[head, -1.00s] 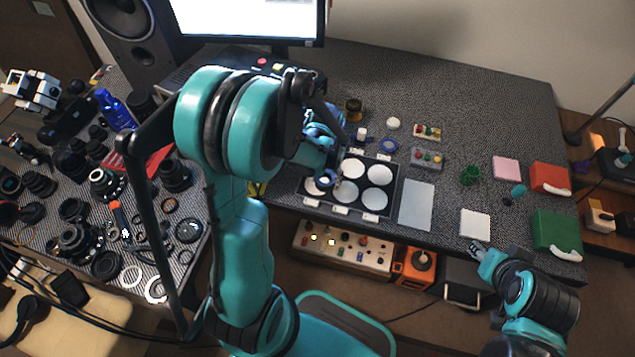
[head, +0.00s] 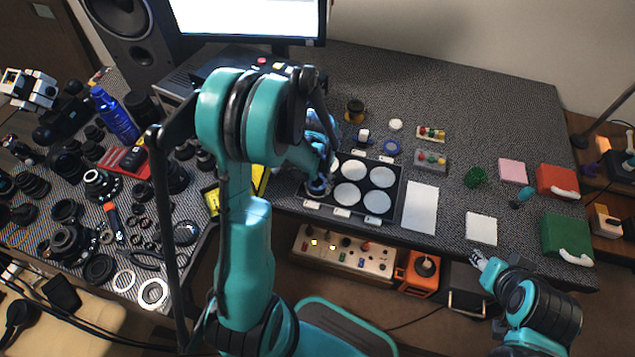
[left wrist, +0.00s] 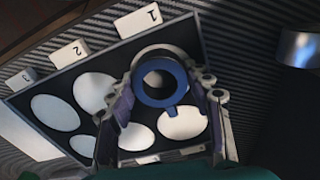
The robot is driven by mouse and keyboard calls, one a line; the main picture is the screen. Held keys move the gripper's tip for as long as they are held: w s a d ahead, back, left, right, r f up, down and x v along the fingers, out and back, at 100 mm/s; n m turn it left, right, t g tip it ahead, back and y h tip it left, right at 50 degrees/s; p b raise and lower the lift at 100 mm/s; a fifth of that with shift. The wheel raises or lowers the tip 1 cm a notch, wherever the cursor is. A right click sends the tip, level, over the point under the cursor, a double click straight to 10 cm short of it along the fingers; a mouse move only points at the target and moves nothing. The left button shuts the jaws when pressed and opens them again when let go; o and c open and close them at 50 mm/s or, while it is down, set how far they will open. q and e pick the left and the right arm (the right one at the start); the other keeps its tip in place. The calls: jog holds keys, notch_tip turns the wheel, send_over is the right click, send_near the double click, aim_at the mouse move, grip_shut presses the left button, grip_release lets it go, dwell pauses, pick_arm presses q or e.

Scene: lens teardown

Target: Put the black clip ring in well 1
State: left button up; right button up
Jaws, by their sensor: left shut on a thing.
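My left gripper (left wrist: 165,95) is shut on a ring, taken as the black clip ring (left wrist: 141,98); it looks dark blue in the left wrist view, with a small tab at its lower edge and a dark grey arc behind it. The black tray (head: 398,205) has round white wells and number tags. Tag 1 (left wrist: 138,20) is just beyond the gripper in the left wrist view. In the head view the left gripper (head: 317,184) is over the tray's front-left well, hiding it. Height above the well is unclear. My right gripper (head: 477,257) is off the table's front edge; its fingers are too small to read.
A pale mat (head: 421,207) lies right of the tray. A blue ring (head: 392,147) and a spool (head: 355,110) lie behind it. Lens parts crowd the left table. A monitor (head: 250,20) stands at the back.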

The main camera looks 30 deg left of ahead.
pick_arm(q)
jog(key=o, duration=0.9)
jog(key=shift+r+p, duration=0.25)
jog(key=shift+p, duration=0.1)
notch_tip(320, 180, up, 12)
jog(key=f+p, duration=0.1)
jog(key=p, duration=0.3)
jog(key=s+d+r+t, duration=0.2)
jog(key=s+d+r, duration=0.1)
jog(key=r, duration=0.1)
jog(key=s+d+r+t, duration=0.2)
jog(key=s+d+r, duration=0.2)
jog(key=r, duration=0.1)
jog(key=s+d+r+m+t, duration=0.1)
jog(key=s+d+r+t, duration=0.2)
jog(key=r, duration=0.1)
jog(key=shift+s+d+r, duration=0.15)
jog(key=shift+s+d, duration=0.05)
